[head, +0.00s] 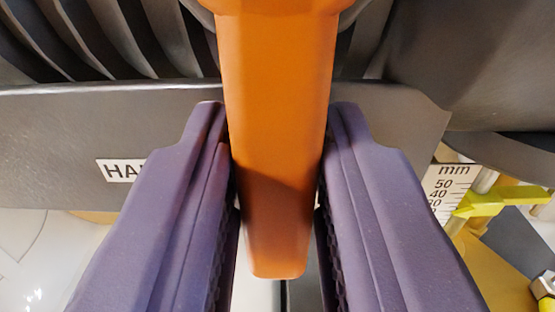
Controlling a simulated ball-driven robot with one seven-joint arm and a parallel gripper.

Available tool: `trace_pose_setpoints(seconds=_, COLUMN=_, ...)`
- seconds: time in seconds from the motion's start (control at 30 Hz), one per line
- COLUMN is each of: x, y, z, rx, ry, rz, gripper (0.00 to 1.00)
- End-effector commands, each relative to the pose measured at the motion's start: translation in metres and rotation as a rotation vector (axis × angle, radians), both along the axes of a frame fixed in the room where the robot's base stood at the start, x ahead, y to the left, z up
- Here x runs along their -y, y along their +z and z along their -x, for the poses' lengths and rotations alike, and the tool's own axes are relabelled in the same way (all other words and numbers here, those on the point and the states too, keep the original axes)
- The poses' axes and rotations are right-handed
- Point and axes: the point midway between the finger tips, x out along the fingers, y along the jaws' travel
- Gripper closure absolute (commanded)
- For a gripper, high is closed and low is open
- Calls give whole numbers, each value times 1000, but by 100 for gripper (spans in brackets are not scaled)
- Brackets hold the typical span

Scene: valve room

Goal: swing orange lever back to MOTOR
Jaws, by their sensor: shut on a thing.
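The orange lever (278,120) hangs down through the middle of the head view, with its lower end free between the fingers. My gripper (278,205) has one purple finger on each side of the lever and is shut on it. A white label (122,170) on the grey plate at the left reads "HA", with the rest hidden behind the left finger. The lever's pivot is cut off at the top edge. No MOTOR label is visible.
A grey plate (60,130) lies behind the lever, with dark ribs (90,35) above it. At the right are a white mm scale (447,188) and a yellow pointer (500,200). A dark rounded housing (475,70) fills the upper right.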

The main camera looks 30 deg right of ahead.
Motion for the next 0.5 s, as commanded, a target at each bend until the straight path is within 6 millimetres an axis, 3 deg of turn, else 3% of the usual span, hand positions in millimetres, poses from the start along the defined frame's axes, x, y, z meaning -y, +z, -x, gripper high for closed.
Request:
trace_pose_setpoints(seconds=0.43, x=1, y=-2, z=1, rx=-11, ry=0, rz=11, gripper=100)
trace_pose_setpoints(seconds=0.47, x=1, y=-2, z=1, rx=-11, ry=0, rz=11, gripper=72)
trace_pose_setpoints(seconds=0.5, x=1, y=-2, z=1, rx=-10, ry=0, rz=10, gripper=63)
